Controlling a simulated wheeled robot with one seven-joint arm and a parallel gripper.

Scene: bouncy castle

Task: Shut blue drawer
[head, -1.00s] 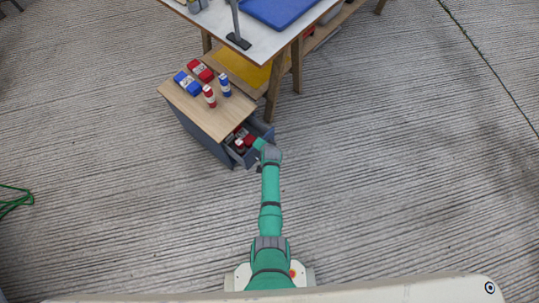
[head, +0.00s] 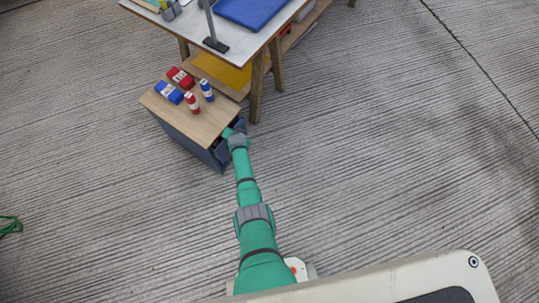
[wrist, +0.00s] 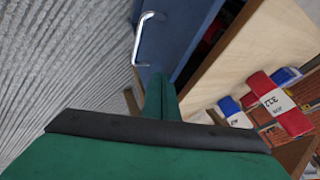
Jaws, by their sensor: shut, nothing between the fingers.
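The blue drawer (head: 240,124) is in the low cabinet with a wooden top (head: 212,120). My arm hides much of it in the head view. In the wrist view the blue drawer front (wrist: 180,35) has a silver bar handle (wrist: 140,38). A narrow dark gap with a bit of red inside shows between the front and the cabinet, so the drawer stands slightly open. My gripper (wrist: 160,82) is shut and empty, its fingertips at the drawer front beside the handle; I cannot tell if they touch it.
Red and blue boxes (head: 169,93) and two small cans (head: 192,103) stand on the cabinet top. A white-topped workbench (head: 220,35) stands behind it, its wooden leg (head: 255,90) close to the drawer. The ribbed concrete floor to the right is clear.

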